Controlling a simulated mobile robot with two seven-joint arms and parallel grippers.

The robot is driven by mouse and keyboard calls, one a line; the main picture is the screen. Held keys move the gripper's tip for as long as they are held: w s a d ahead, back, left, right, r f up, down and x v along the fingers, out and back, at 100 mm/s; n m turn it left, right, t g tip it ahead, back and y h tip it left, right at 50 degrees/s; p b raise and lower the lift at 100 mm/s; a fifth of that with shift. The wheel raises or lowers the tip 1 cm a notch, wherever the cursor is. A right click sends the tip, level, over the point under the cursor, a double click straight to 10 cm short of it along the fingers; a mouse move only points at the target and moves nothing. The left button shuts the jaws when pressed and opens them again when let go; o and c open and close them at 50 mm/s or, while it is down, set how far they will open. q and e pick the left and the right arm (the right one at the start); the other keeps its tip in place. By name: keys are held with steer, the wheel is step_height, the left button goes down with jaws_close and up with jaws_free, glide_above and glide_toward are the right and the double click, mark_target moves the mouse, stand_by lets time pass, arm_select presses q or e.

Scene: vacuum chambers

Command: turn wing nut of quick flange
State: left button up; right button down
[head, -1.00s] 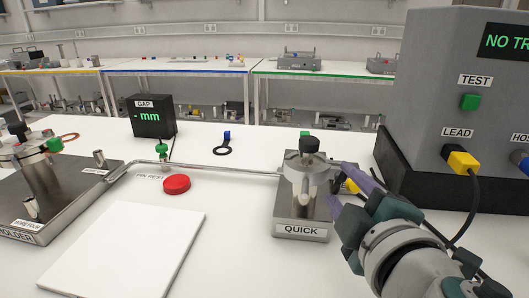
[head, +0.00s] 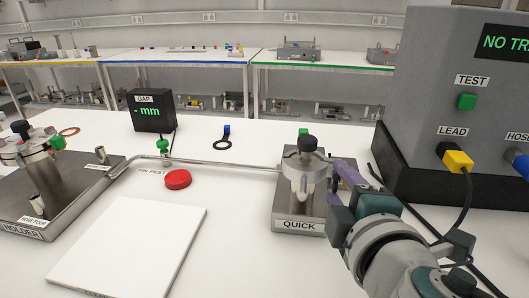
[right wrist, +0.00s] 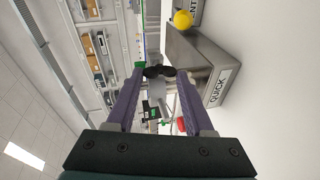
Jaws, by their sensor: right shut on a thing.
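The quick flange (head: 302,180) is a pale metal clamp with a black knob on top. It stands on a steel base (head: 298,226) labelled QUICK, at right of centre in the head view. My right gripper (head: 332,176) reaches it from the right. In the right wrist view, the purple fingers of my right gripper (right wrist: 160,76) are shut on the dark, two-lobed wing nut (right wrist: 160,72). In the head view the fingers largely hide the wing nut. My left gripper is not in view.
A grey tester (head: 455,110) with a yellow lead plug (head: 458,161) and cables stands close to the right. A thin metal tube (head: 220,163) runs left from the flange toward the HOLDER plate (head: 60,195). A red disc (head: 178,179) and white pad (head: 130,245) lie left.

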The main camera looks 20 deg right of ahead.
steer(key=shift+c, duration=1.4)
jaws_free()
steer(key=shift+s, duration=0.1)
steer(key=b+v, duration=0.1)
steer(key=v, duration=0.8)
steer(key=shift+s+a+b, duration=0.2)
steer(key=shift+s+b, duration=0.1)
steer(key=shift+r, duration=0.1)
